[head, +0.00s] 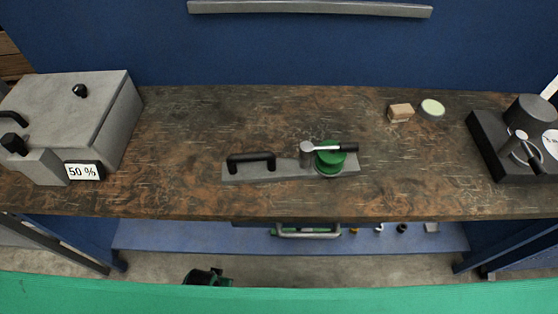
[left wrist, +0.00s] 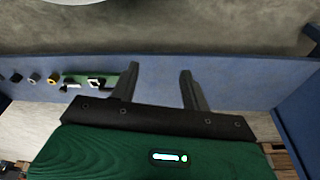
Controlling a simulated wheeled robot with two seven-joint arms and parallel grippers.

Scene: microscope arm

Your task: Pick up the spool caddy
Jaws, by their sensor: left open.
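On the low blue shelf under the bench, a green piece with a pale grey bar handle (head: 308,234) is partly hidden by the bench edge; I take it as the spool caddy. It also shows in the left wrist view as a green strip with a pale handle (left wrist: 97,82), left of the fingers. My left gripper (left wrist: 158,70) is open and empty, apart from the caddy. In the head view, a dark and green part low in the picture looks like my left gripper (head: 208,277); its fingers are unclear there. My right gripper is not seen.
Several small parts sit on the blue shelf (head: 190,238) beside the caddy. On the wooden bench (head: 200,120) stand a grey plate with black handle and green disc (head: 290,168), a grey box marked 50 % (head: 85,115), and a dark device (head: 500,140). The shelf's left part is clear.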

